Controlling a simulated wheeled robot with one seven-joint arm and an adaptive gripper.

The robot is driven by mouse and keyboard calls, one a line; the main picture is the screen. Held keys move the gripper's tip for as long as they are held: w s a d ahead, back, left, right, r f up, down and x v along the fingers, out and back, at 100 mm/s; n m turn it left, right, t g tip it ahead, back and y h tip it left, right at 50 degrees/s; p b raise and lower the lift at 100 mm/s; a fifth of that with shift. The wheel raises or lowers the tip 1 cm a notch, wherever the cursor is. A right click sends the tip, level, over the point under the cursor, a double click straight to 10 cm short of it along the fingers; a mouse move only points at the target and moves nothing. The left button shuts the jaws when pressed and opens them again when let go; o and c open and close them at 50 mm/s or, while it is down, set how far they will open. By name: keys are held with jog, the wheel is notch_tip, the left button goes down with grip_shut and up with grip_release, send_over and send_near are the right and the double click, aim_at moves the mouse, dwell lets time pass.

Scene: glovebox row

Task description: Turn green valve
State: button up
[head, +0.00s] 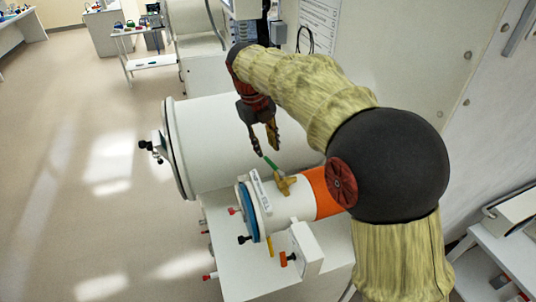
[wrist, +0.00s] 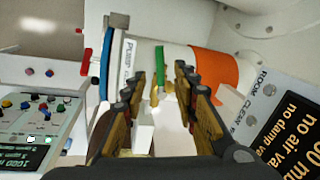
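The green valve handle (head: 271,164) is a thin lever on a brass valve body (head: 284,184), on top of a white cylinder (head: 290,205). My gripper (head: 265,149) hangs above the handle, fingers pointing down, and looks empty. In the wrist view my gripper (wrist: 160,71) is open. The green handle (wrist: 160,72) shows upright in the gap between its two fingers. The fingertips look close to the handle, but I cannot tell whether they reach it. The brass body is partly hidden by the right finger there.
A large white cylinder (head: 215,140) with a round door lies behind the small one. An orange band (head: 321,194) and a blue ring (head: 250,212) flank the valve. A white box (head: 306,248) stands in front. Open floor (head: 90,200) lies to the left.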

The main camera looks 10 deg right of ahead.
notch_tip(320, 180, up, 6)
jog(key=a, duration=0.1)
jog(key=shift+s, duration=0.2)
jog(key=shift+c, duration=0.2)
